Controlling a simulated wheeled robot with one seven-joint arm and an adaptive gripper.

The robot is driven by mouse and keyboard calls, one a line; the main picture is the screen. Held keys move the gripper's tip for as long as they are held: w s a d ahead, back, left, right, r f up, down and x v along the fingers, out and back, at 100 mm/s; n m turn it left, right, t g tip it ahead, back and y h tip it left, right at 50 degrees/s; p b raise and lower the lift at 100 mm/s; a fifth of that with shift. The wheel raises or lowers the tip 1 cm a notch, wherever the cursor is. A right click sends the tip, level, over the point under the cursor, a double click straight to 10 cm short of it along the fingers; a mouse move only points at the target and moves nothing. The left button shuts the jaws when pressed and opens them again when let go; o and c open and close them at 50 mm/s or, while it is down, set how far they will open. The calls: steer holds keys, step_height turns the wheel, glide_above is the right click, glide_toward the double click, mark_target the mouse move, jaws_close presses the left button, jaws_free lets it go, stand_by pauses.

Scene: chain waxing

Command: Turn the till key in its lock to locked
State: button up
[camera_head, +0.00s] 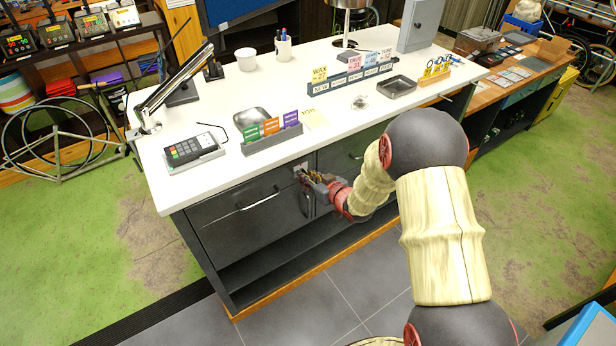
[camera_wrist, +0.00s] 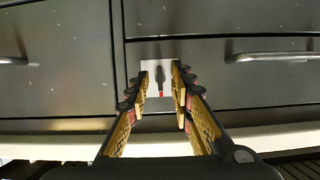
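The lock is a small pale plate (camera_wrist: 145,92) on the dark front of the counter, with a dark upright key (camera_wrist: 159,77) at its middle and a small red mark (camera_wrist: 160,94) by one end of the key. In the head view the plate (camera_head: 299,166) shows just under the countertop, and the key is hidden or too small to tell. My gripper (camera_wrist: 161,75) is open, with its yellow-padded fingers on either side of the key; a gap shows on both sides. In the head view my gripper (camera_head: 306,178) is close to the plate.
A drawer with a bar handle (camera_head: 258,200) is left of the lock. The white countertop (camera_head: 330,137) overhangs above, carrying a card terminal (camera_head: 192,149), a card rack (camera_head: 271,139) and a metal tray (camera_head: 397,86). Grey floor tiles (camera_head: 340,285) lie clear in front.

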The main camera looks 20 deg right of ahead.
steer(key=v, duration=1.2)
stand_by(0.4)
